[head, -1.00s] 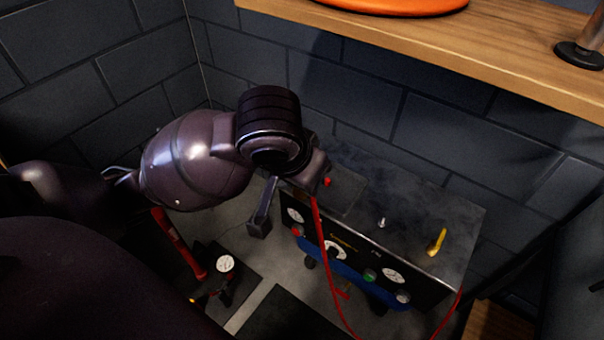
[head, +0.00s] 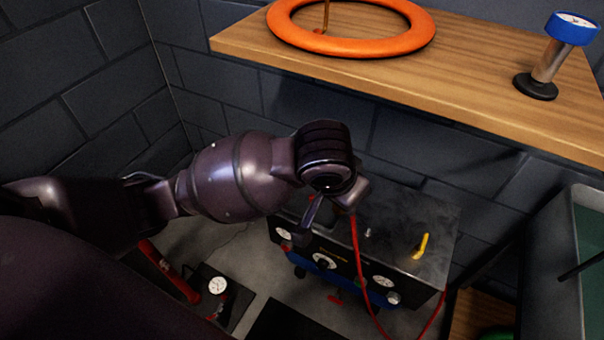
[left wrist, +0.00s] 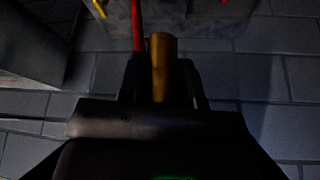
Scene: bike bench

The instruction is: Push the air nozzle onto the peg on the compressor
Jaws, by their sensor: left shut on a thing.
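The compressor (head: 345,262) is a dark box with dials on its front, standing on the floor against the wall. A short grey metal peg (head: 368,232) stands upright on its top. My left gripper (head: 328,214) is above the compressor's top, left of the peg in the head view. It is shut on the brass-coloured air nozzle (left wrist: 160,62), seen in the left wrist view between the fingers. The red hose (head: 356,255) hangs down from the gripper; it also shows in the left wrist view (left wrist: 137,28). In the head view the nozzle is hidden by the hand. My right gripper is not in view.
A yellow lever (head: 421,246) stands on the compressor to the right of the peg. A wooden shelf (head: 470,95) overhangs behind, holding an orange ring (head: 350,45) and a blue-topped gauge (head: 545,60). A red pump with a gauge (head: 217,286) stands on the floor at left.

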